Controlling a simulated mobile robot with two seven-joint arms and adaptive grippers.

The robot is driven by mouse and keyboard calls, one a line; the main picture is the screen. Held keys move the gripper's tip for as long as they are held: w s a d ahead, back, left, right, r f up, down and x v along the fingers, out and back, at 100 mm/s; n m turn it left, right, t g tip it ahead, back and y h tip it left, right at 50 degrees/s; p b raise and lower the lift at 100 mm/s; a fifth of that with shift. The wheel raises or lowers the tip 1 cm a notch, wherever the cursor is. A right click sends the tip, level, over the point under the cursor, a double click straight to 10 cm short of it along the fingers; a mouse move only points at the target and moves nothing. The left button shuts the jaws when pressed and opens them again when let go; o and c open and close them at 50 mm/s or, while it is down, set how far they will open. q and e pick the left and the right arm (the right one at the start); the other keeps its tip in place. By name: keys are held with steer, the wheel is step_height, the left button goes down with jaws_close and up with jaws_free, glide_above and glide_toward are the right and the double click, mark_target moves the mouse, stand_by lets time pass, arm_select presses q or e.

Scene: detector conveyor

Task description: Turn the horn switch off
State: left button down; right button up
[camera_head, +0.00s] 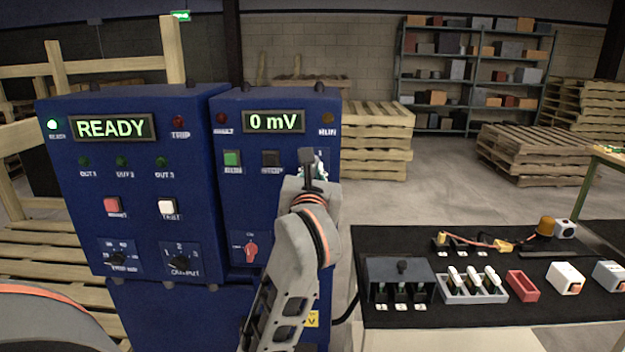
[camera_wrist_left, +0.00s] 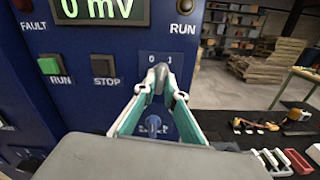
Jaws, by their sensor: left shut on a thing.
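The horn switch (camera_wrist_left: 160,73) shows in the left wrist view as a small grey lever under a plate marked 0 and 1. It is on the right side of the blue panel, beside the STOP button. My left gripper (camera_wrist_left: 160,88) is shut on the lever, its two fingertips close together around it. In the head view my left gripper (camera_head: 312,165) covers the switch against the right cabinet. The plate's lower lettering is partly hidden, and the lever's exact position is hard to tell. My right gripper is not in view.
The left cabinet display (camera_head: 112,128) reads READY and the right display (camera_head: 273,121) reads 0 mV. A green RUN button (camera_head: 232,159) and a dark STOP button (camera_head: 271,159) are left of the gripper. A black-topped table (camera_head: 460,310) with small parts stands at the right.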

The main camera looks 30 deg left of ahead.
arm_select(q)
steer(key=shift+f+n+b, duration=0.2)
steer(key=shift+n+b, duration=0.15)
steer(key=shift+n, duration=0.25)
steer(key=n+b, duration=0.3)
steer(key=n, duration=0.1)
steer(key=shift+w+b, duration=0.1)
steer(key=shift+b, duration=0.2)
steer(key=shift+r+n+b, duration=0.1)
steer(key=shift+n+b, duration=0.75)
steer(key=shift+n, duration=0.65)
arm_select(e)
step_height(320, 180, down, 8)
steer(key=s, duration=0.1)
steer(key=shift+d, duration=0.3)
arm_select(q)
steer(key=shift+d, duration=0.1)
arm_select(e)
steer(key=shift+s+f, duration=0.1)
arm_select(q)
steer(key=c, duration=2.1)
jaws_free()
steer(key=shift+r, duration=0.1)
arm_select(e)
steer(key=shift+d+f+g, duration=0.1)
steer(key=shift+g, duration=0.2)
